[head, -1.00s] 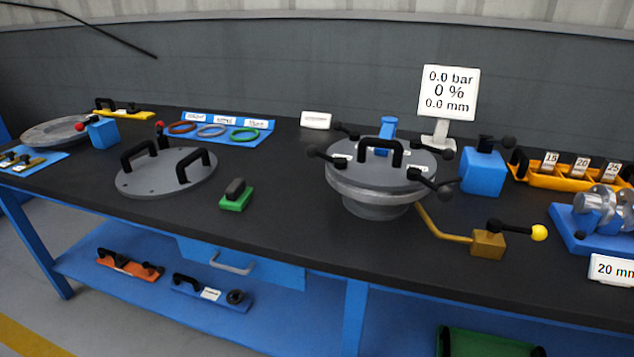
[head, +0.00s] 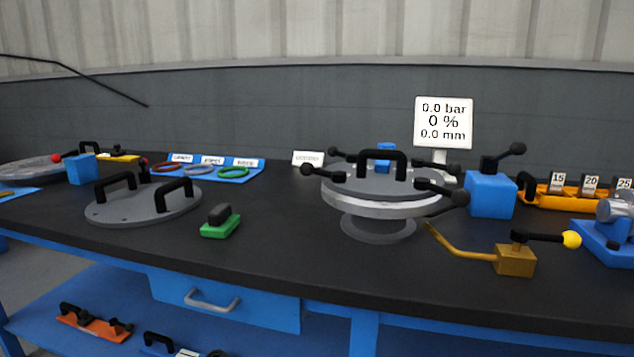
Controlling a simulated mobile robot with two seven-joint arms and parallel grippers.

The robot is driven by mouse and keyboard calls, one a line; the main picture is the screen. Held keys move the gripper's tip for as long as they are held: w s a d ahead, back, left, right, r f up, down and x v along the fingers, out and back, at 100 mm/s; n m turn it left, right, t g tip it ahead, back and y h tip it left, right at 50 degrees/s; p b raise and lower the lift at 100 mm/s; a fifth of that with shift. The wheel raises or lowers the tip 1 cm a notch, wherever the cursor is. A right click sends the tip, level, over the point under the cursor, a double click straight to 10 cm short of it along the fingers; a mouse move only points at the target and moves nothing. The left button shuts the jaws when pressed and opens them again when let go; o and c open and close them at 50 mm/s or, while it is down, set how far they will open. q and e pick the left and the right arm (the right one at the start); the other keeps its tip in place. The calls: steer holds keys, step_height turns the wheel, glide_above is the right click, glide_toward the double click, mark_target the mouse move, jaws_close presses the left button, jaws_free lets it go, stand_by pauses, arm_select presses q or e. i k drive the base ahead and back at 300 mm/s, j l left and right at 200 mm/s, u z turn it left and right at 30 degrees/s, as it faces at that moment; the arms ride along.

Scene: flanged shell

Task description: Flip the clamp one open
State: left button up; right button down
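The flanged shell (head: 380,208) stands on the dark bench right of centre, with a grey lid and a black arch handle (head: 384,160) on top. Several black-knobbed clamp levers sit around its rim: one at the left (head: 318,172), one at the back left (head: 340,154), one at the back right (head: 440,167) and one at the front right (head: 446,191). I cannot tell which of them is clamp one, as no number is readable on them. Neither of my grippers shows in the head view.
A brass valve (head: 515,260) with a yellow-knobbed lever stands front right of the shell. A blue block (head: 490,195) with a lever stands to the right. A display (head: 443,122) reads 0.0 bar, 0 %, 0.0 mm. A loose plate (head: 120,206) and green block (head: 220,226) lie left.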

mark_target(306, 168)
steer(key=i+j, duration=1.1)
steer(key=j, duration=0.2)
steer(key=z, duration=1.55)
